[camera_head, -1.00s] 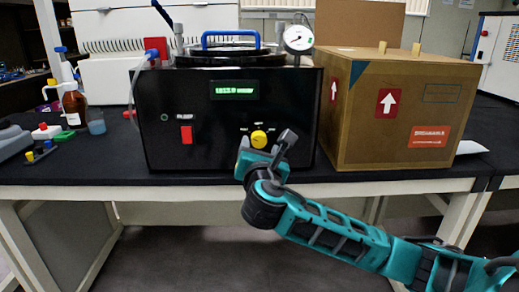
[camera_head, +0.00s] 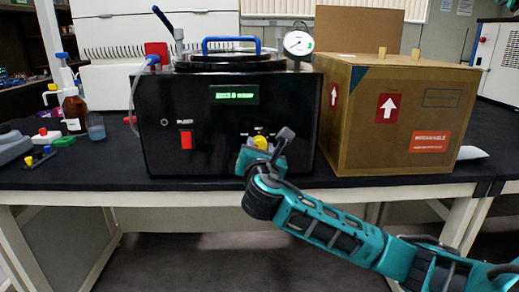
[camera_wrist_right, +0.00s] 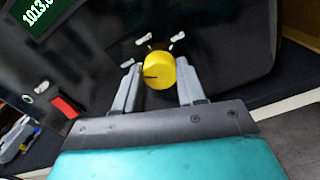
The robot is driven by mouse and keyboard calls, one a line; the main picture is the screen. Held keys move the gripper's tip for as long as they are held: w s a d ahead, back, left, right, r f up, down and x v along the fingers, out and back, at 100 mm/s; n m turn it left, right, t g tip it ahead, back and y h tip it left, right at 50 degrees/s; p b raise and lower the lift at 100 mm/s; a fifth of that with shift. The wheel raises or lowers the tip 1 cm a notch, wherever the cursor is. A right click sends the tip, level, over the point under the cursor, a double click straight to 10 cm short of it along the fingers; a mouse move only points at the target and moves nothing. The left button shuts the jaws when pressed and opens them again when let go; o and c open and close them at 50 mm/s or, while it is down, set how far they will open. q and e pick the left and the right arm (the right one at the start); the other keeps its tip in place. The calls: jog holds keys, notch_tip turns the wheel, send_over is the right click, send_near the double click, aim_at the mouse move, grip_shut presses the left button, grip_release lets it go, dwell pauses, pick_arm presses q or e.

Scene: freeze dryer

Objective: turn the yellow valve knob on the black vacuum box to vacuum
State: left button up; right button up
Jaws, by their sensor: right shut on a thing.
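The black vacuum box (camera_head: 165,105) stands on the dark bench, its front facing me. Its yellow valve knob (camera_head: 260,142) is low on the right of the front panel and shows large in the right wrist view (camera_wrist_right: 159,71). A dark line on the knob points left in that view. Small white labels (camera_wrist_right: 178,36) surround it, too blurred to read. My right gripper (camera_head: 262,146) is at the panel, shut on the knob with one finger on each side (camera_wrist_right: 157,84). My left gripper is not in view.
A large cardboard box (camera_head: 360,138) stands close to the right of the vacuum box. A red switch (camera_head: 186,140) and a green display (camera_head: 234,95) are on the panel. Bottles and small items, including a brown bottle (camera_head: 75,112), stand at the left.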

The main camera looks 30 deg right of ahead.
jog(key=c, duration=0.3)
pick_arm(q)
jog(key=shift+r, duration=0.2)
pick_arm(e)
jog(key=shift+m, duration=0.3)
pick_arm(q)
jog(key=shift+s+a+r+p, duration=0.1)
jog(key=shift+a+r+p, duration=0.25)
jog(key=shift+p, duration=0.6)
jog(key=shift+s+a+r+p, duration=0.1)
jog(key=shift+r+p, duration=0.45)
jog(key=shift+p, duration=0.4)
pick_arm(e)
jog(key=shift+f+m, duration=0.1)
jog(key=shift+m, duration=11.5)
